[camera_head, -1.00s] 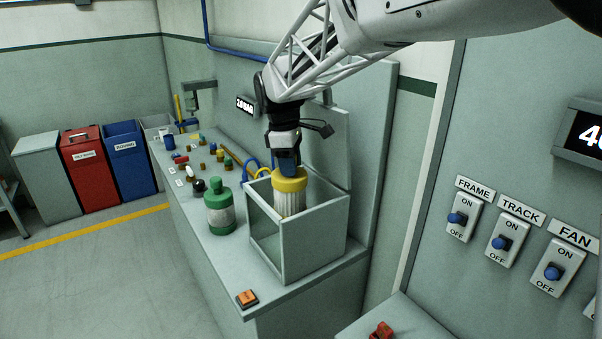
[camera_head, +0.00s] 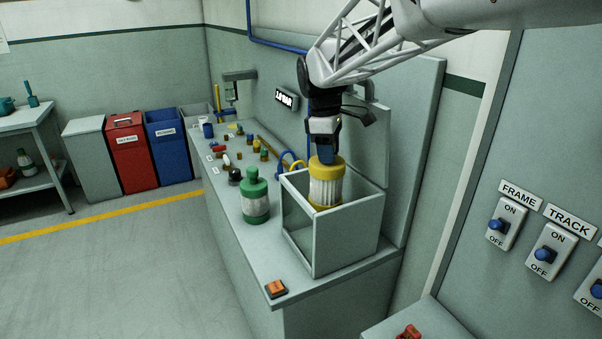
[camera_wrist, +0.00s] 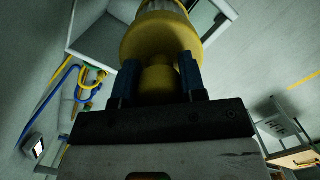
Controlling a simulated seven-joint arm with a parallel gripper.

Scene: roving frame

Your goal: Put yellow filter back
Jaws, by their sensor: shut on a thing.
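The yellow filter (camera_head: 327,182) has yellow end caps and a white pleated body. In the head view it is upright, at the mouth of an open-topped grey box (camera_head: 346,238) with a clear side, its lower end partly behind the box's rim. I cannot tell whether it touches the box. My gripper (camera_head: 326,150) is above it, shut on its top knob. The wrist view shows the blue fingers of my gripper (camera_wrist: 157,84) on both sides of the yellow knob (camera_wrist: 158,80), with the wider cap beyond.
A green bottle (camera_head: 255,198) stands left of the box. An orange button (camera_head: 276,288) is at the bench's front edge. A wall panel with switches (camera_head: 505,225) is at the right.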

